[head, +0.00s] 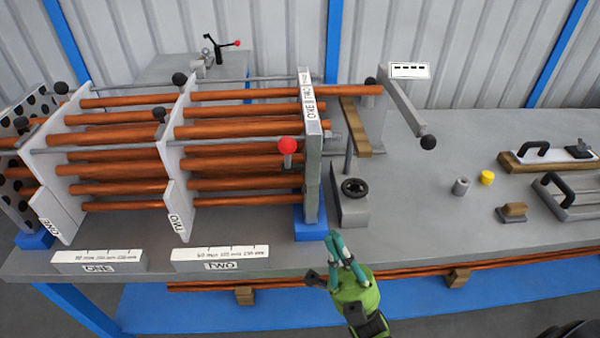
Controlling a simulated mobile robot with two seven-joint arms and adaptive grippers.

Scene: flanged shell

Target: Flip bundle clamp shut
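A bundle of copper-coloured tubes (240,133) lies level through upright grey plates on the bench. A red ball knob (288,146) on a short grey stem stands in front of the bundle, near the thick right-hand plate (312,170). It may be the clamp's handle; I cannot tell whether the clamp is open or shut. My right gripper (336,242), green with teal fingers, is empty at the bench's front edge, below and apart from the red knob. Its finger gap is unclear. My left gripper is out of view.
A black handwheel block (354,190) stands right of the thick plate. An arm with a black ball (428,142) reaches out at centre right. A grey cup (460,186), a yellow piece (487,177) and handled tools (545,155) lie at right. The bench's front right is clear.

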